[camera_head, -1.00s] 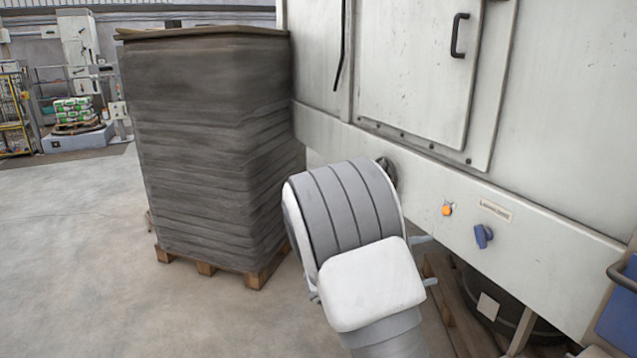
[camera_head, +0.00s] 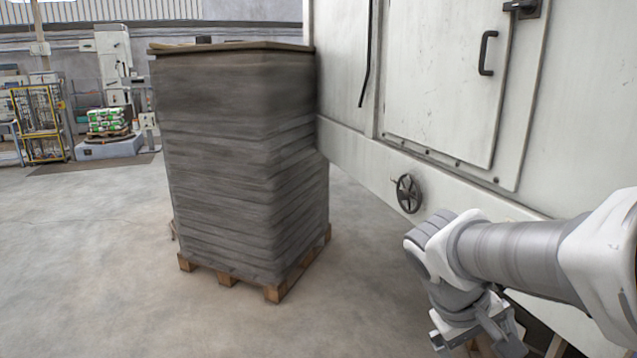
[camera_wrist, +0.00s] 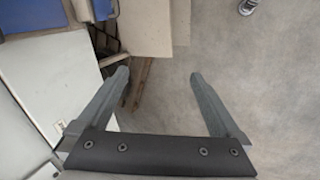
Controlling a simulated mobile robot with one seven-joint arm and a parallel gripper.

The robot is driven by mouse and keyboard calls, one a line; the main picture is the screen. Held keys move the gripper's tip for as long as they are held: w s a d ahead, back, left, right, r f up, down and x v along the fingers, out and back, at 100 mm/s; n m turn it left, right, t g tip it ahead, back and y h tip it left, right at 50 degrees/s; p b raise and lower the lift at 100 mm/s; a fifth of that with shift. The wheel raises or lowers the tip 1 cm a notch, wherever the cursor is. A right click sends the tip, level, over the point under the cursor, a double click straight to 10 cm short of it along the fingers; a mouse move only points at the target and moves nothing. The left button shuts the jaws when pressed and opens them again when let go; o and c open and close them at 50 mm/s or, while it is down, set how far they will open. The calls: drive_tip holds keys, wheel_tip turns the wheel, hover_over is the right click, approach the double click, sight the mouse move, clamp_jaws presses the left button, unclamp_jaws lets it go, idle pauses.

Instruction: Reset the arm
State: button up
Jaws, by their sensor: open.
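My arm reaches in from the right edge of the head view, with its wrist bent downward. My gripper (camera_wrist: 160,78) shows in the wrist view with its two grey fingers wide apart and nothing between them. It points down over the concrete floor (camera_wrist: 225,80). In the head view the wrist end is low at the right, in front of the white machine (camera_head: 440,75); the fingers are hard to make out there.
A tall wrapped grey stack (camera_head: 235,160) stands on a wooden pallet (camera_head: 275,290) left of the arm. A black handwheel (camera_head: 408,193) juts from the machine close to the arm. Open floor (camera_head: 90,270) lies at left. A shoe (camera_wrist: 247,6) shows at the wrist view's top edge.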

drive_tip(key=s+a+r+m+t+y, duration=0.2)
drive_tip(key=s+a+r+t+y, duration=0.25)
drive_tip(key=s+a, duration=0.35)
wheel_tip(320, 180, up, 13)
drive_tip(key=w+a+p, duration=0.1)
drive_tip(key=p, duration=1.2)
drive_tip(key=shift+a+f+y+p, duration=0.15)
drive_tip(key=shift+y+p, duration=0.2)
drive_tip(key=shift+y, duration=0.1)
